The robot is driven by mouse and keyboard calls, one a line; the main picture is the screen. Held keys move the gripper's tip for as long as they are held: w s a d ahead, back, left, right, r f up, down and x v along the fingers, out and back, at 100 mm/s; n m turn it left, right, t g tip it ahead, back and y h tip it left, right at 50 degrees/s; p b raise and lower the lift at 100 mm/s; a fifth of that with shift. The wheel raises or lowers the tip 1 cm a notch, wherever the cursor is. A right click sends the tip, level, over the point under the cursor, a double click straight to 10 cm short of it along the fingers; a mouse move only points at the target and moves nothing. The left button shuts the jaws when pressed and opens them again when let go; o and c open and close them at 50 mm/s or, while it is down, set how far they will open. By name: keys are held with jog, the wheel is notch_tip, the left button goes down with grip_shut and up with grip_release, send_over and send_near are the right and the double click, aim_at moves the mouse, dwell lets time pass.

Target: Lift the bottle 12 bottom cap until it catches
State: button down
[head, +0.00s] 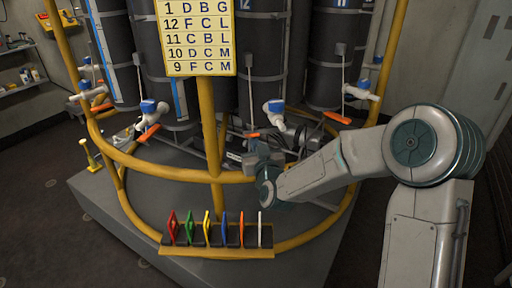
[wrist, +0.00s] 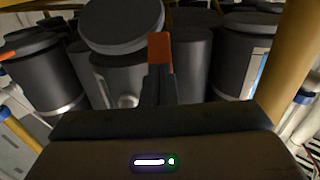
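Bottle 12 (head: 262,62) is a tall dark cylinder hanging in the yellow frame, behind and above my gripper (head: 248,160). Its bottom cap cannot be told apart surely in the head view. In the wrist view, a grey round disc (wrist: 124,28) sits tilted at the top, among dark cylinders; I cannot tell whether it is that cap. The dark fingers of my gripper (wrist: 159,85) are close together, with an orange handle (wrist: 160,53) standing up between their tips. A bit of orange also shows beside my gripper in the head view.
The yellow ring rail (head: 155,163) and post (head: 209,130) stand close to my gripper. Blue-and-white valves with orange levers (head: 147,133) surround the bottles. A rack of coloured tags (head: 216,238) is at the front. A yellow letter chart (head: 197,38) hangs above.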

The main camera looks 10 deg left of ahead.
jog(key=shift+s+f+b, duration=0.1)
jog(key=shift+f+b, duration=1.35)
jog(key=shift+b, duration=0.1)
jog(key=b+v, duration=0.2)
jog(key=v, duration=0.8)
jog(key=shift+d, duration=0.1)
